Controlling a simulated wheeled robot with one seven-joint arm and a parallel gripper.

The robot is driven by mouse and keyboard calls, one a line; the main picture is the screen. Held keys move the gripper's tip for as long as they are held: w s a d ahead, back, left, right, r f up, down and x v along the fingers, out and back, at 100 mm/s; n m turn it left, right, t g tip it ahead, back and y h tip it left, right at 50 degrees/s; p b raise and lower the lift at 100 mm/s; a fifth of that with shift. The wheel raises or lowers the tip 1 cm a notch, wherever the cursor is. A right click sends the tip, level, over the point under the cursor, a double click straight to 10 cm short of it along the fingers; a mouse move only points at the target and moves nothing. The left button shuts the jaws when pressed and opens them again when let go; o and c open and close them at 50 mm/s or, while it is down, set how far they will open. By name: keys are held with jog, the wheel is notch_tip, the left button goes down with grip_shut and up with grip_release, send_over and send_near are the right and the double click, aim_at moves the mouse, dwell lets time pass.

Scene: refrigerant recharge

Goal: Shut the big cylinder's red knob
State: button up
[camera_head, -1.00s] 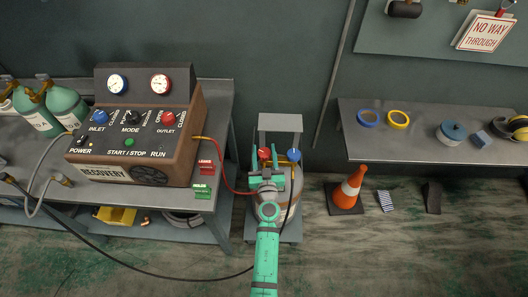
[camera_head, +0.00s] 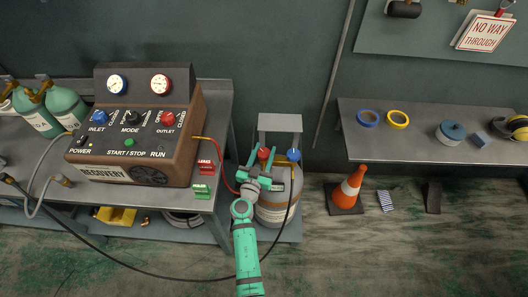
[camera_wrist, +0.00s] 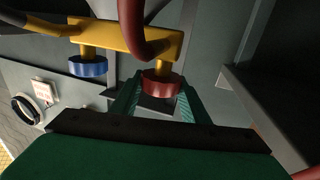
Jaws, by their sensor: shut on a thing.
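The big cylinder (camera_head: 274,214), grey and tan, stands on a stand right of the left bench. Its red knob (camera_head: 263,155) is at the top left and its blue knob (camera_head: 294,155) at the top right. In the wrist view the red knob (camera_wrist: 162,84) and the blue knob (camera_wrist: 88,66) sit on a yellow valve body (camera_wrist: 120,38). My gripper (camera_wrist: 158,100) has its green fingers on either side of the red knob and is shut on it. In the head view my gripper (camera_head: 262,168) partly covers the cylinder's top.
The brown recovery machine (camera_head: 130,160) stands on the left bench. A red hose (camera_head: 222,170) and a black hose (camera_head: 291,195) run to the cylinder. An orange cone (camera_head: 350,190) stands right, below another bench (camera_head: 400,150).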

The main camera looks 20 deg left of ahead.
jog(key=shift+a+m+h, duration=0.1)
jog(key=shift+m+h, duration=0.8)
jog(key=shift+h, duration=0.5)
jog(key=shift+w, duration=0.1)
jog(key=shift+d+h, duration=0.25)
jog(key=shift+h, duration=0.05)
jog(key=shift+a, duration=0.1)
jog(key=o, duration=1.1)
jog(key=shift+c, duration=0.2)
jog(key=shift+r, duration=0.1)
